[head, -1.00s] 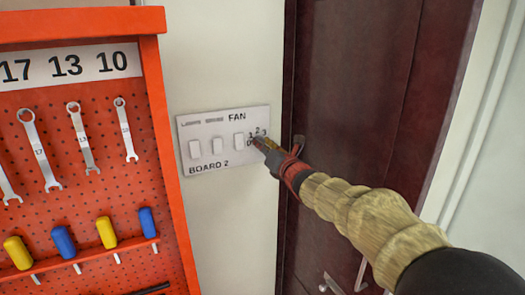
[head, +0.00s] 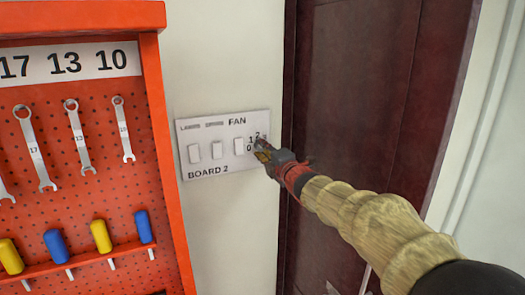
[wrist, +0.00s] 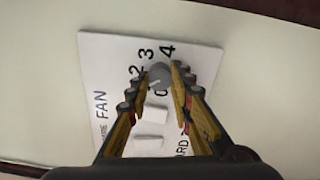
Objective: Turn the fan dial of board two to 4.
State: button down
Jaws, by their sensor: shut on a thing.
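Board two (head: 225,165) is a white wall plate marked FAN and BOARD 2, with three white rocker switches and a dial at its right end. In the wrist view the grey round fan dial (wrist: 158,74) sits between my fingertips, with the figures 2, 3 and 4 around its far side and a 0 on its near side. My gripper (wrist: 161,77) is shut on the dial. In the head view my gripper (head: 262,150) covers the dial and the figures on its right; 0, 1 and 2 show. I cannot tell which figure the dial points to.
A red pegboard rack (head: 85,190) with hanging wrenches and yellow and blue-handled tools stands left of the board. A dark red door (head: 370,100) lies to the right, partly behind my arm. Bare wall surrounds the plate.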

jog(key=m+p, duration=0.5)
jog(key=m, duration=0.9)
jog(key=shift+m, duration=0.3)
jog(key=m+p, duration=0.3)
jog(key=m, duration=0.3)
jog(key=shift+f, duration=0.1)
jog(key=m+p, duration=0.1)
jog(key=m, duration=0.1)
jog(key=shift+m, duration=0.4)
jog(key=shift+f+m+p, duration=0.1)
jog(key=shift+m+p, duration=0.65)
jog(key=shift+m, duration=0.65)
jog(key=c, duration=2)
grip_release()
jog(key=o, duration=0.4)
